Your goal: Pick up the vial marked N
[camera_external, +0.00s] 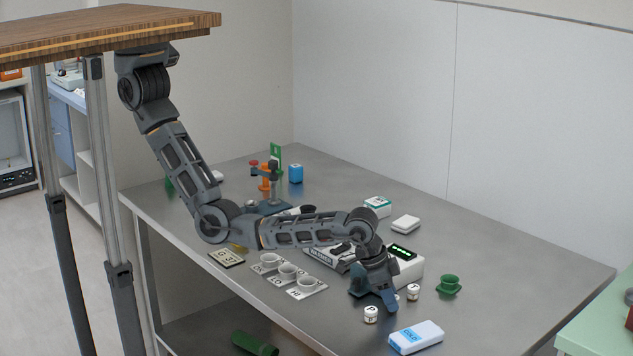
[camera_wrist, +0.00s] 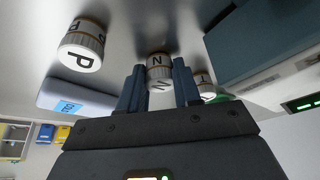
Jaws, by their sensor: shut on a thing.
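The vial marked N (camera_wrist: 158,66) is a small white vial with black letters, between the two fingers of my gripper (camera_wrist: 159,88) in the wrist view. The fingers are shut on its sides. In the external view my gripper (camera_external: 387,298) points down low over the metal table, and the N vial is mostly hidden by it. A vial marked P (camera_wrist: 82,47) stands beside it, apart from the fingers. Another white vial (camera_wrist: 203,84) is on the other side, close to a finger, its letter unclear. In the external view these two are at the left (camera_external: 371,314) and right (camera_external: 413,291).
A blue-and-white pack (camera_external: 417,337) lies near the table's front edge. A white device with a green display (camera_external: 404,266) is just behind my gripper. A green object (camera_external: 449,285) stands to the right. The right table end is clear.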

